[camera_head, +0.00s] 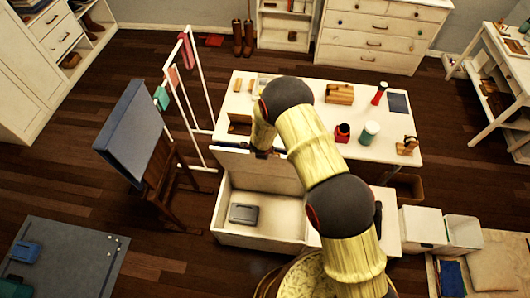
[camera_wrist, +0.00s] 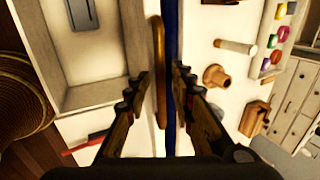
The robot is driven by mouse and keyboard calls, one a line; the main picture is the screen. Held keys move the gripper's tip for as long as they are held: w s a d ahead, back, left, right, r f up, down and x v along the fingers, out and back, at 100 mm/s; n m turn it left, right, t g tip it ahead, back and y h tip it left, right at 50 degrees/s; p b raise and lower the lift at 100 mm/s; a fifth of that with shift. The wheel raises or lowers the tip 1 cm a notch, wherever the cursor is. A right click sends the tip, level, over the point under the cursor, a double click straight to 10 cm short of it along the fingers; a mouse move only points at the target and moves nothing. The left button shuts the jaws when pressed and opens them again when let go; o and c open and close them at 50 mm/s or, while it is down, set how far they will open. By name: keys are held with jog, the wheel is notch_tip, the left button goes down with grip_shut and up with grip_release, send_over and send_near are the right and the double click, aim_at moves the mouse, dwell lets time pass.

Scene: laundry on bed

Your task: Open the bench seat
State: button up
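The bench seat is a white box (camera_head: 260,236) with its lid (camera_head: 262,172) raised to nearly upright at the back. A grey flat item (camera_head: 243,213) lies inside the box; it also shows at the top of the wrist view (camera_wrist: 82,14). My gripper (camera_head: 262,142) is at the lid's upper edge, partly hidden by my arm. In the wrist view my gripper's fingers (camera_wrist: 160,82) are apart, on either side of a thin wooden bar (camera_wrist: 160,60) and a blue strip (camera_wrist: 172,25) at the lid edge. Small gaps show, and I see no firm hold.
A white table (camera_head: 390,150) with bottles and wooden pieces stands just behind the lid. A blue panel on an easel (camera_head: 132,130) and a white rack (camera_head: 190,90) stand left. White boxes (camera_head: 422,228) stand right.

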jog(key=shift+s+r, duration=0.1)
jog(key=v, duration=1.1)
jog(key=shift+r, duration=0.3)
jog(key=shift+s, duration=0.15)
